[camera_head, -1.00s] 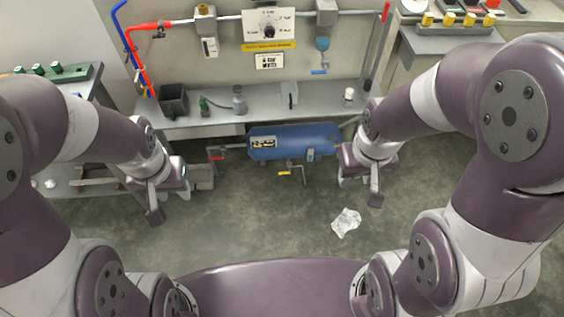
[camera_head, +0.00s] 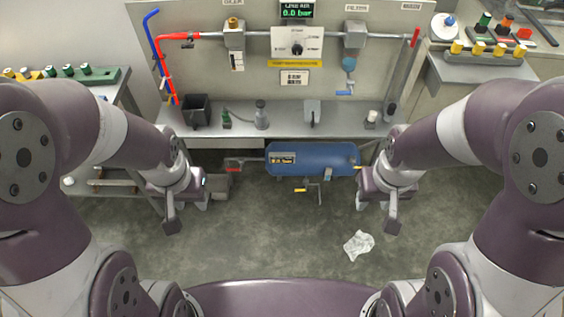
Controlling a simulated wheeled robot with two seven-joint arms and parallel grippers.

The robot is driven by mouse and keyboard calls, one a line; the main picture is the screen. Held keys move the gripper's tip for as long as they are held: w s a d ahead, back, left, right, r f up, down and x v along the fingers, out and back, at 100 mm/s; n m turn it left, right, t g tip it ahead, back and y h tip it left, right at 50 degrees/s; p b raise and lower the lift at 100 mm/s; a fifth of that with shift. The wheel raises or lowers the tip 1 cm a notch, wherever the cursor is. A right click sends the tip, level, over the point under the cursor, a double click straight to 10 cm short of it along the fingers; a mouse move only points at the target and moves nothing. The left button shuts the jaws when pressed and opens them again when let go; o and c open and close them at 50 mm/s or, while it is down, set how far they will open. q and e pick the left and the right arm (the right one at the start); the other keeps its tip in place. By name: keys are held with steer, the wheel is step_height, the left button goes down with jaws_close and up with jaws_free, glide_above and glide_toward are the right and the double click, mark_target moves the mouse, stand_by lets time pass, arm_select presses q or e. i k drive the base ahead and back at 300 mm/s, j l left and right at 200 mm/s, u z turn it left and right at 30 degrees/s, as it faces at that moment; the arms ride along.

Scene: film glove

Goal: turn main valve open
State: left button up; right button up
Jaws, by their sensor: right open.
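A pipe line runs across the back panel. A red lever (camera_head: 415,38) stands upright at its right end, and a red handle (camera_head: 188,39) sits on the red pipe at the left. A blue lever (camera_head: 344,93) hangs under the blue bowl. I cannot tell which is the main valve. The display (camera_head: 297,11) above reads 0.0 bar. A round dial (camera_head: 297,47) sits mid-panel. My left gripper (camera_head: 184,213) is open and empty over the floor, in front of the bench's left. My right gripper (camera_head: 379,212) is open and empty, right of the blue tank. Both are well apart from the panel.
A grey bench (camera_head: 290,117) holds a black bin (camera_head: 196,110) and small items. The blue tank (camera_head: 315,158) with yellow-handled valves lies below it. Side benches stand left and right. A crumpled white sheet (camera_head: 358,244) lies on otherwise clear floor.

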mark_target(415, 35)
steer(key=i+z, duration=0.1)
steer(key=z, duration=0.85)
